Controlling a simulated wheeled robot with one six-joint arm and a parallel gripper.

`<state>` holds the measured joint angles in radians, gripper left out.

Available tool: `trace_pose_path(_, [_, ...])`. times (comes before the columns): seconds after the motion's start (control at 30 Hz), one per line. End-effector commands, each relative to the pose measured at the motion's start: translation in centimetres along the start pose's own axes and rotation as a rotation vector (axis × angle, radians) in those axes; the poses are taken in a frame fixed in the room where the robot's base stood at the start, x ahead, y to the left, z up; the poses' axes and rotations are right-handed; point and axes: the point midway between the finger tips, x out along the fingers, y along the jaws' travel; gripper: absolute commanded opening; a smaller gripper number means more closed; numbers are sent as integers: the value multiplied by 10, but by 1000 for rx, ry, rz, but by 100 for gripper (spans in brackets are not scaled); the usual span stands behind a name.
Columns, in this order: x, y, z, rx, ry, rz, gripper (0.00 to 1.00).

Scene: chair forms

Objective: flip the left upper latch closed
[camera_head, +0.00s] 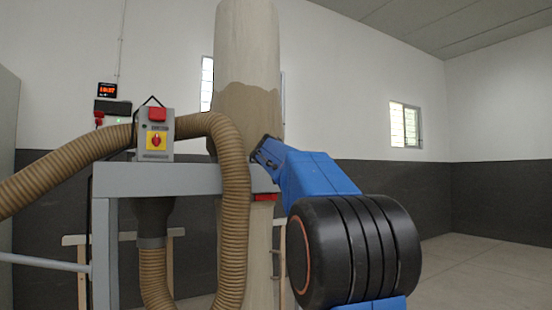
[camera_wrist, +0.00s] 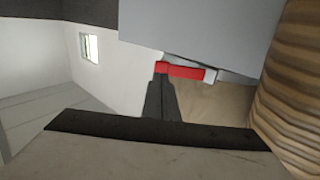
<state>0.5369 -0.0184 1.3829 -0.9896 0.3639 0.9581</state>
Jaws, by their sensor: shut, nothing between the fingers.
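A red latch lever (camera_wrist: 182,71) lies roughly level beneath the edge of the grey metal body in the wrist view, with a small pale metal piece at its right end. A red part at the right end of the grey frame, probably this latch (camera_head: 265,197), shows in the head view. My gripper (camera_wrist: 160,79) is shut and empty, its dark fingertips at the left end of the red lever; I cannot tell whether they touch it. In the head view the blue arm reaches the column above the red part, and the fingertips are not clear.
A tall beige filter bag (camera_head: 246,45) rises above the grey frame (camera_head: 165,180). A ribbed brown hose (camera_head: 235,215) bends down close left of the red part and stands at the right in the wrist view (camera_wrist: 290,95). A switch box (camera_head: 154,136) sits on the frame. Floor at the right is clear.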

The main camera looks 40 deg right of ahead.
Motion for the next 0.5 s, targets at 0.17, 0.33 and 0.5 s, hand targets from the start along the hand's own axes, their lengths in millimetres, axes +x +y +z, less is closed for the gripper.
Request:
trace_pose_path(0.17, [26, 0, 1, 0, -1, 0, 0])
trace_pose_path(0.33, [41, 0, 0, 0, 1, -1, 0])
trace_pose_path(0.5, [47, 0, 0, 0, 1, -1, 0])
